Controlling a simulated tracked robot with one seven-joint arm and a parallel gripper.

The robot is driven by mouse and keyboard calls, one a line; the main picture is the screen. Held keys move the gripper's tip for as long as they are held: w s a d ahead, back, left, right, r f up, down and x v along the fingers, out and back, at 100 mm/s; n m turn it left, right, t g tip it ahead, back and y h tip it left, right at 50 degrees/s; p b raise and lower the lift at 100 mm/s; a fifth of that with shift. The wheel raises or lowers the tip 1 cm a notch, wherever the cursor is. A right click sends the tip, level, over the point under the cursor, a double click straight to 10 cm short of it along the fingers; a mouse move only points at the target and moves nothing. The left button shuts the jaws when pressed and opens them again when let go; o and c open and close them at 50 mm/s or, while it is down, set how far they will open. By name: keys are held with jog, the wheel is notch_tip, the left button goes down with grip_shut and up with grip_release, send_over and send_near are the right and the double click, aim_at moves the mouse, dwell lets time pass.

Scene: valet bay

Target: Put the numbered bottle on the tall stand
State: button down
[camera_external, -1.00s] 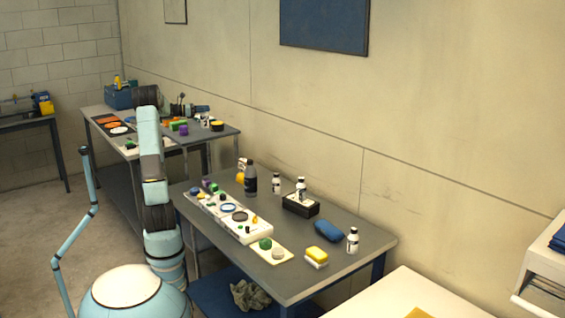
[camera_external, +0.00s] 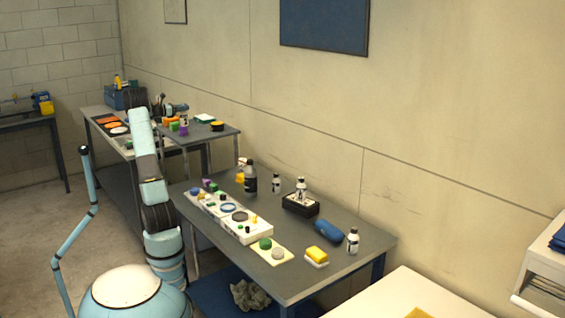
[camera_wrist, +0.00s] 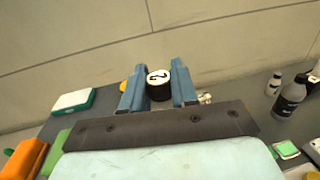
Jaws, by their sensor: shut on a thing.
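In the wrist view, my gripper (camera_wrist: 158,68) is shut on the numbered bottle (camera_wrist: 159,88). Its round white top, marked with a dark 2, and its black side show between the two blue fingers. The bottle's lower part is hidden by the gripper. I cannot tell for sure which thing is the tall stand.
The far table (camera_external: 228,133) holds orange and purple blocks and a white-and-green box (camera_external: 204,118); that box also shows in the wrist view (camera_wrist: 73,102). The near table (camera_external: 282,280) holds a dark bottle (camera_external: 250,178), a black box (camera_external: 299,207) bearing a small bottle, and a sponge (camera_external: 317,256).

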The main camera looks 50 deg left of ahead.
jog(key=w+a+f, duration=0.4)
jog(key=a+f, duration=0.1)
jog(key=f, duration=0.4)
jog(key=shift+w+f, duration=0.4)
jog(key=c, duration=0.9)
grip_release()
jog(key=shift+f, duration=0.1)
jog(key=shift+o, duration=0.2)
jog(key=s+a, duration=0.1)
jog(key=s, duration=1.1)
jog(key=shift+a, duration=0.4)
